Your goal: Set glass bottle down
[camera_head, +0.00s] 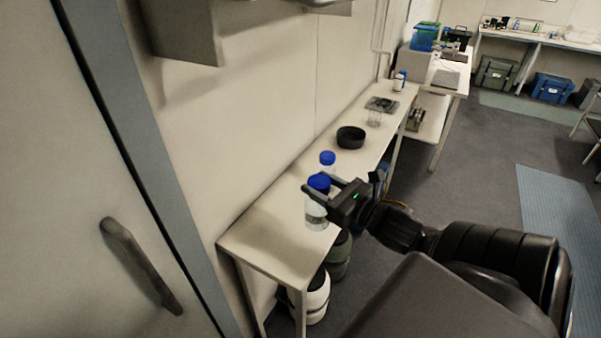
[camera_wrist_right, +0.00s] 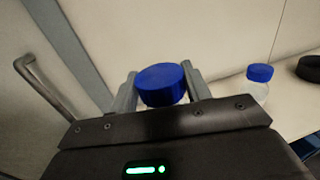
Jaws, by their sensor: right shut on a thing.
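The glass bottle (camera_head: 316,216) is clear with a blue cap and is upright at the near part of the white bench (camera_head: 262,238). My right gripper (camera_head: 322,188) is shut on it around the cap area. In the right wrist view the blue cap (camera_wrist_right: 161,85) sits between the two fingers of my right gripper (camera_wrist_right: 163,92). I cannot tell whether the bottle's base touches the bench top. A second bottle with a blue cap (camera_head: 327,158) stands just behind it, and it also shows in the right wrist view (camera_wrist_right: 259,74). My left gripper is not in view.
A black round dish (camera_head: 350,137) stands farther along the bench, with a clear beaker (camera_head: 374,117) and a dark flat device (camera_head: 381,104) beyond it. The bench's near end is clear. A door with a handle (camera_head: 140,262) is at the left. Containers (camera_head: 318,296) stand beneath the bench.

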